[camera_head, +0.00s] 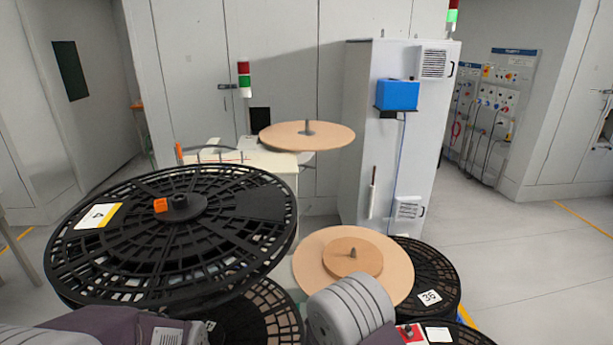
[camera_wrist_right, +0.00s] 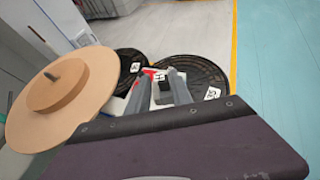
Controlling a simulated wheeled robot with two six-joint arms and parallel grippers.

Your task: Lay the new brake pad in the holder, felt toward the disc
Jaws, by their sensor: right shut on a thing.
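My right gripper (camera_wrist_right: 160,82) shows in the right wrist view, two grey fingers reaching away from the camera. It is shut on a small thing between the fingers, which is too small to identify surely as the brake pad. A red and white item (camera_wrist_right: 149,71) shows beside the left finger, and whether it is held or lies beyond is unclear. In the head view a red and white item (camera_head: 410,334) shows at the bottom edge. I cannot make out the holder or the felt side. My left gripper is not in view.
A large black reel (camera_head: 110,245) with an orange piece (camera_head: 160,205) on its hub fills the left. Wooden discs (camera_head: 385,275) and black reels (camera_head: 428,272) stand at the middle and right. A tall white cabinet (camera_head: 365,160) stands behind. The right floor is clear.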

